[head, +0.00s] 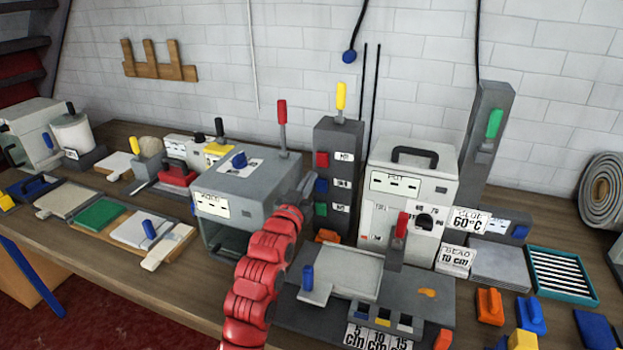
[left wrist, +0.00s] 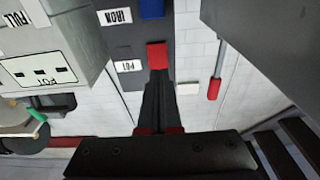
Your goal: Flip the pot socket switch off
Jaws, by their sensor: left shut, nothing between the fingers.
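The pot socket switch is a red block (head: 321,159) at the top of the dark grey switch tower (head: 338,132), left of its POT label. Blue and green switches (head: 321,185) sit below it. In the left wrist view the picture is upside down, and the red switch (left wrist: 157,54) is beside the POT label (left wrist: 127,66). My right gripper is not in view.
A grey machine (head: 245,178) with a red lever stands close left of my arm. The white pot unit (head: 412,160) stands right of the tower. A flat grey plate (head: 345,270) with a blue knob lies in front. Several small coloured blocks lie at front right.

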